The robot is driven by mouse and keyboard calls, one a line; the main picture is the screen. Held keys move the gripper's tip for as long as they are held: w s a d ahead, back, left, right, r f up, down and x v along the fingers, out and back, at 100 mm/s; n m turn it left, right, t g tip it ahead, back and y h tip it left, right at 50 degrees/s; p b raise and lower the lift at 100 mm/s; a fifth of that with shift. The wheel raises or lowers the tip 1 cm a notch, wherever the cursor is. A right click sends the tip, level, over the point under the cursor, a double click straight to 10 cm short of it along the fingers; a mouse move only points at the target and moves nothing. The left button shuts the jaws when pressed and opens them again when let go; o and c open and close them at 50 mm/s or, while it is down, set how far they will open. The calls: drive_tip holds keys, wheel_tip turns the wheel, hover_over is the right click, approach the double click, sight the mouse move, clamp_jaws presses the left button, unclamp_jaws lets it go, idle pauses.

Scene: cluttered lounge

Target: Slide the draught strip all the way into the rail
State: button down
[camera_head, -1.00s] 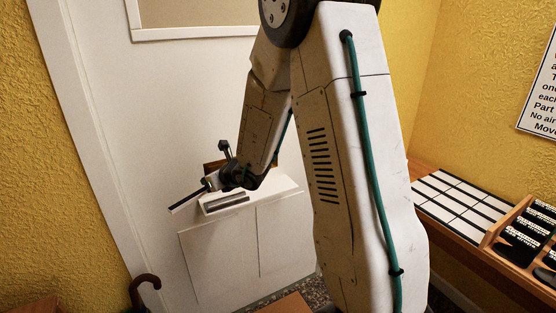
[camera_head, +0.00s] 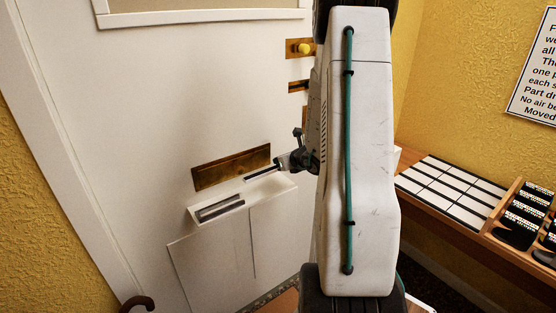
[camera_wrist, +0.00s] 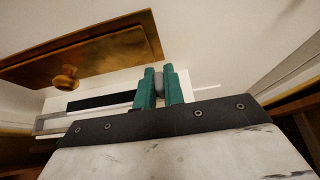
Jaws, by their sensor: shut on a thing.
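The draught strip (camera_head: 262,174) is a thin bar with a pale body and a dark edge. My gripper (camera_head: 281,164) is shut on it, and the strip points left out of the jaws. In the wrist view my teal fingers (camera_wrist: 160,88) clamp the strip, with its dark length (camera_wrist: 100,101) to the left and a short pale end to the right. The rail (camera_head: 220,210) is a grey slotted channel on a white ledge below and left of the strip. In the head view, the strip's left end appears apart from the rail's right end.
A brass letter plate (camera_head: 231,167) is on the white door (camera_head: 170,120) just above the ledge (camera_head: 268,194). A brass knob (camera_head: 304,48) is higher up. A bench with white panels (camera_head: 452,193) and a wooden tray (camera_head: 537,262) stand at right.

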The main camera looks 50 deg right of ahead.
sight(263, 192)
drive_tip(key=shift+a+f, duration=0.1)
drive_tip(key=shift+f, duration=2.5)
drive_tip(key=shift+a+f, duration=0.1)
drive_tip(key=shift+f, duration=0.65)
drive_tip(key=shift+a, duration=0.15)
drive_tip(key=shift+w+a, duration=0.2)
drive_tip(key=shift+a, duration=0.55)
drive_tip(key=shift+w+a, duration=0.2)
drive_tip(key=shift+a, duration=0.55)
drive_tip(key=shift+w+a, duration=0.2)
drive_tip(key=shift+a, duration=0.55)
drive_tip(key=shift+a, duration=0.15)
drive_tip(key=shift+w+a, duration=0.25)
drive_tip(key=shift+a, duration=0.65)
drive_tip(key=shift+a, duration=0.2)
